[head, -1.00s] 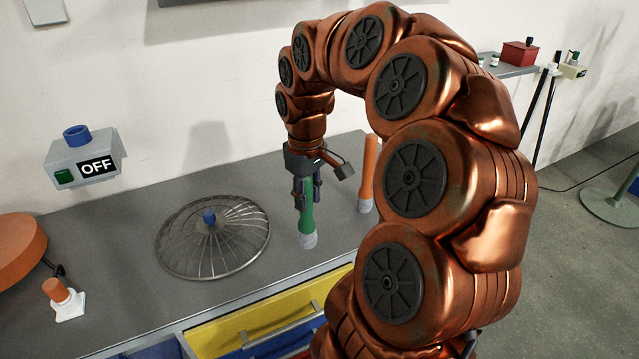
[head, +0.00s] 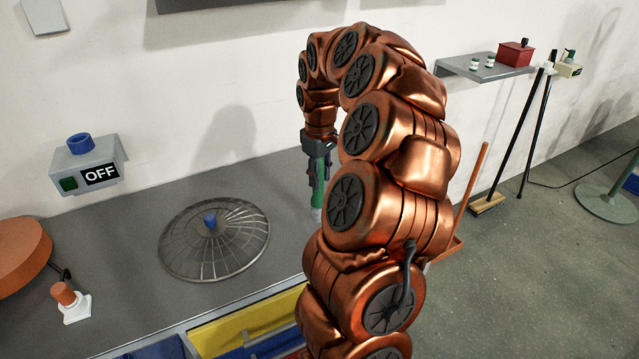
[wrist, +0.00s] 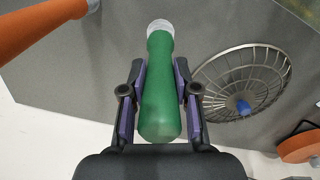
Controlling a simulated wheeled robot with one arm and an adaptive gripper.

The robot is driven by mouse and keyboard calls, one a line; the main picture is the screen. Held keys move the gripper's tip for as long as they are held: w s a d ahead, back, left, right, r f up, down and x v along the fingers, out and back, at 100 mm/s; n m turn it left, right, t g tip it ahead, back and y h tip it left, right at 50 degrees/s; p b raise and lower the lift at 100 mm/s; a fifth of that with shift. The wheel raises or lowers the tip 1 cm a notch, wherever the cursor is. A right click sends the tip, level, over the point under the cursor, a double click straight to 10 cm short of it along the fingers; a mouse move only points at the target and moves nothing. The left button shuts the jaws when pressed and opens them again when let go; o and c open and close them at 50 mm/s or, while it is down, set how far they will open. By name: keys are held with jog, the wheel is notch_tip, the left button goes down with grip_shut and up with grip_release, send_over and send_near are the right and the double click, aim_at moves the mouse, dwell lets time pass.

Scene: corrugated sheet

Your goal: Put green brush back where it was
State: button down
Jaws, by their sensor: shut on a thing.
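The green brush (wrist: 160,90) has a green handle and a pale grey-white end. My gripper (wrist: 158,95) is shut on its handle, one finger on each side, in the wrist view. In the head view my gripper (head: 319,172) points down over the grey counter, right of the wire cover, and the brush (head: 317,192) hangs upright in it. The pale end is low near the counter; I cannot tell whether it touches. My arm hides part of the counter to the right.
A round wire cover with a blue knob (head: 213,240) lies on the counter (head: 120,235). A small orange-and-white item (head: 70,300) and an orange disc (head: 20,255) are at the left. An OFF switch box (head: 88,165) is on the wall. A yellow drawer (head: 250,325) is open in front.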

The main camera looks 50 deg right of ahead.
aim_at(320, 205)
notch_tip(320, 205, down, 3)
jog(key=shift+s+r+p, duration=0.1)
jog(key=shift+r+p, duration=0.05)
jog(key=shift+p, duration=0.45)
jog(key=shift+f, duration=0.25)
jog(key=shift+f, duration=0.2)
jog(key=c, duration=0.9)
grip_release()
jog(key=shift+o, duration=0.2)
jog(key=shift+r, duration=0.1)
